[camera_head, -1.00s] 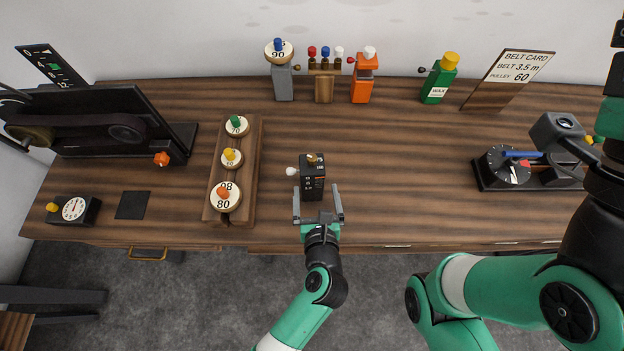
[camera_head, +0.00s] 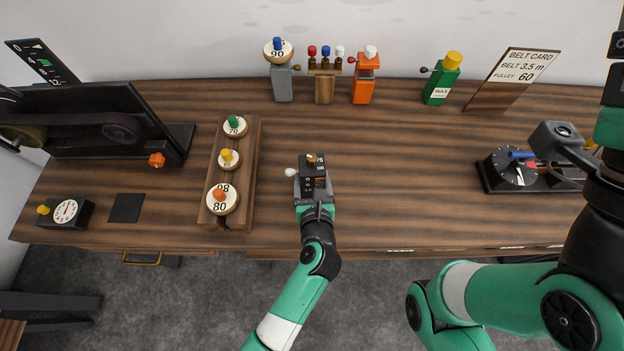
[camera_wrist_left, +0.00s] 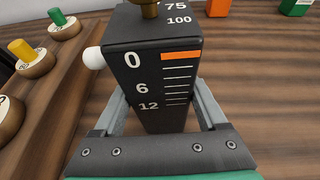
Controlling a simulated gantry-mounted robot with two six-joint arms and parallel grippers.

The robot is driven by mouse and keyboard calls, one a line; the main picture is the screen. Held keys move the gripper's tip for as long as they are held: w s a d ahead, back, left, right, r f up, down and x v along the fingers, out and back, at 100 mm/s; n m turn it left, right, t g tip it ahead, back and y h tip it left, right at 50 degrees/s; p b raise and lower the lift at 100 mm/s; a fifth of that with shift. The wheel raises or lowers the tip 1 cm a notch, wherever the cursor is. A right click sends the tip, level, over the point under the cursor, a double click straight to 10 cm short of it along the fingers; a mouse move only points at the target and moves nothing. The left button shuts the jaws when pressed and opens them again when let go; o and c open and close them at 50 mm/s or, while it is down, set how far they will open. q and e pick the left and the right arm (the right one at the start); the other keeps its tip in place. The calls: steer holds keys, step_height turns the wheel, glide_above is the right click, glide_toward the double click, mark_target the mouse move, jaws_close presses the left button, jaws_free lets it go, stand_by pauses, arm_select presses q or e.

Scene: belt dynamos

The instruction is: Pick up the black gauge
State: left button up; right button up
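The black gauge (camera_head: 312,162) is an upright black block with a white side knob, a brass top knob and a scale marked 0, 6, 12. It stands on the wooden bench, and its scale face fills the middle of the left wrist view (camera_wrist_left: 160,75). My left gripper (camera_head: 314,188) has one finger on each side of the gauge. In the left wrist view, the gauge hides the fingertips (camera_wrist_left: 162,105), so I cannot tell whether they press on it.
A wooden rack (camera_head: 246,165) with several knobbed pulleys stands left of the gauge. A black box with a white dial (camera_head: 66,212) is at the far left. Grey (camera_head: 283,85), orange (camera_head: 363,85) and green (camera_head: 438,85) stands line the back.

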mark_target(313, 181)
arm_select(q)
jaws_close()
steer(key=shift+r, duration=0.1)
steer(key=r+p, duration=0.1)
steer(key=r, duration=0.2)
steer(key=r+p, duration=0.1)
steer(key=shift+s+r+p, duration=0.15)
steer(key=shift+s+p, duration=0.1)
steer(key=shift+p, duration=0.1)
steer(key=s+r+p, duration=0.1)
steer(key=r, duration=0.1)
steer(key=s+r+p, duration=0.1)
steer(key=s+r, duration=0.1)
steer(key=shift+s+d+r+p, duration=0.1)
steer(key=shift+s+r+p, duration=0.1)
steer(key=shift+s+p, duration=0.15)
steer(key=p+v, duration=0.2)
steer(key=v, duration=0.8)
steer(key=shift+s+a+r, duration=0.15)
steer(key=shift+s+a, duration=0.15)
steer(key=shift+a, duration=0.15)
